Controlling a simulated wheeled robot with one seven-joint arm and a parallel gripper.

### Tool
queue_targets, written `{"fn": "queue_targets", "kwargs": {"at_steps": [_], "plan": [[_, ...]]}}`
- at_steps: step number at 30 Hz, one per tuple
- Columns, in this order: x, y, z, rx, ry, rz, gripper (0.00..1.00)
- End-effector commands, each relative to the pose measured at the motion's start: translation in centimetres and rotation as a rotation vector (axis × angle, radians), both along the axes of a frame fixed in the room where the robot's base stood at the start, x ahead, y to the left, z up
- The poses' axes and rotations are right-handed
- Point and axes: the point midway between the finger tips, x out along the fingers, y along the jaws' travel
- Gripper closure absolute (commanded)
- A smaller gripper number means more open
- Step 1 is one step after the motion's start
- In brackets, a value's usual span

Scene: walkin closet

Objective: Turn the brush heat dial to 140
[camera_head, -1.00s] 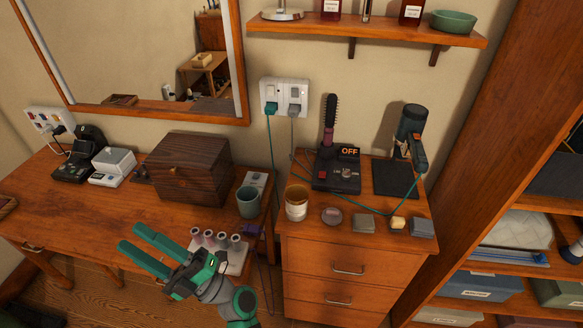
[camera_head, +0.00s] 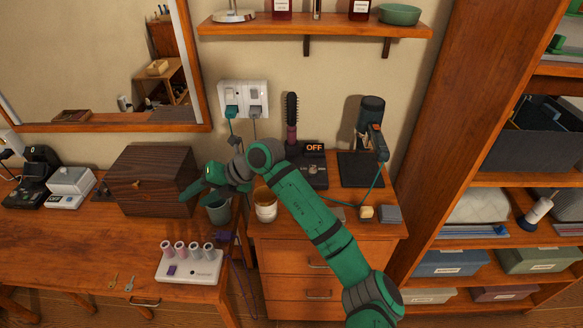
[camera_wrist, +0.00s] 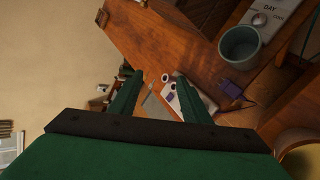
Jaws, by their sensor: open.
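The hot brush (camera_head: 292,123) stands upright at the back of the right-hand cabinet. Its dark base (camera_head: 316,174) has a display (camera_head: 314,147) reading OFF. My gripper (camera_head: 188,190) is open and empty, left of the base, in front of the dark wooden box and above the grey-green mug, pointing left. In the wrist view my two fingers (camera_wrist: 160,100) are spread apart, with the desk beyond; the brush is not seen there.
The mug (camera_head: 218,212) and a cup (camera_head: 265,206) stand near my arm. The wooden box (camera_head: 152,183) is left. A hair dryer (camera_head: 371,118) stands right of the brush. Cords hang from the wall socket (camera_head: 243,98). A roller set (camera_head: 190,265) lies on the desk.

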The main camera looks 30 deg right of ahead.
Motion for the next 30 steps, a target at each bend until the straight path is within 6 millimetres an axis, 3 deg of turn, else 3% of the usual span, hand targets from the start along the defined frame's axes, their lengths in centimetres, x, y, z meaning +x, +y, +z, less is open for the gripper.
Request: {"fn": "queue_targets", "kwargs": {"at_steps": [1, 9, 12, 15, 18, 22, 30], "plan": [[0.4, -3.6, 0.0, -0.088, 0.020, -0.044, 0.57], [-0.6, -21.1, 1.1, -0.484, 0.155, -0.287, 0.57], [-1.9, -26.7, 2.4, -0.598, 0.202, -0.375, 0.57], [-3.2, -31.0, 3.6, -0.684, 0.239, -0.445, 0.57], [-4.2, -33.6, 4.5, -0.736, 0.263, -0.493, 0.57], [-4.6, -35.0, 4.6, -0.762, 0.276, -0.517, 0.57], [-3.4, -35.6, 1.1, -0.760, 0.277, -0.514, 0.57]]}}
